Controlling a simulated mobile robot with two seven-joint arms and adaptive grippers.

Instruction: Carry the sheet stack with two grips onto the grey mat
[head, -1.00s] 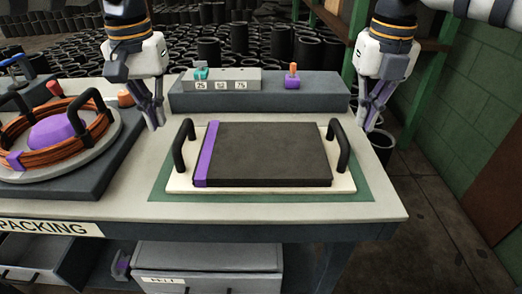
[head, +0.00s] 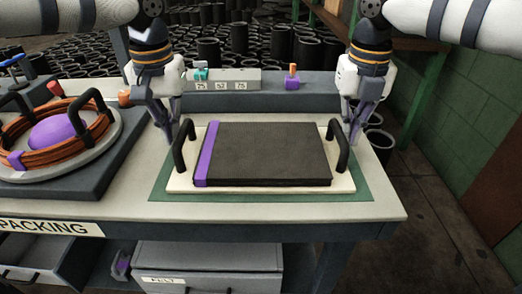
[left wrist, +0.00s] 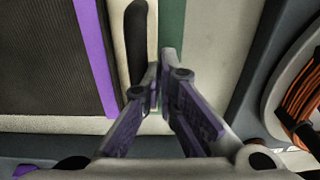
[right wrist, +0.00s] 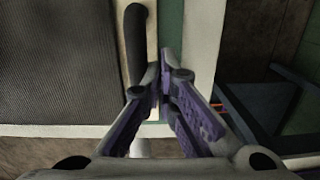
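The sheet stack (head: 270,153) is dark, with a purple strip (head: 206,155) along its left side. It lies flat on a cream board (head: 343,181) with upright black left (head: 180,148) and right (head: 342,148) handles. The board rests on a green mat (head: 160,190). My left gripper (head: 171,138) points down just outside the left handle; its fingertips (left wrist: 161,85) show a narrow gap with nothing between them. My right gripper (head: 354,135) is beside the right handle, its fingertips (right wrist: 161,82) slightly apart and empty. I cannot pick out a grey mat for certain.
A dark slab (head: 110,165) at the left carries a round tray with orange cable (head: 75,155) and black handles. A raised ledge (head: 310,100) with small fittings runs behind the board. The table's right edge is close beyond the right handle.

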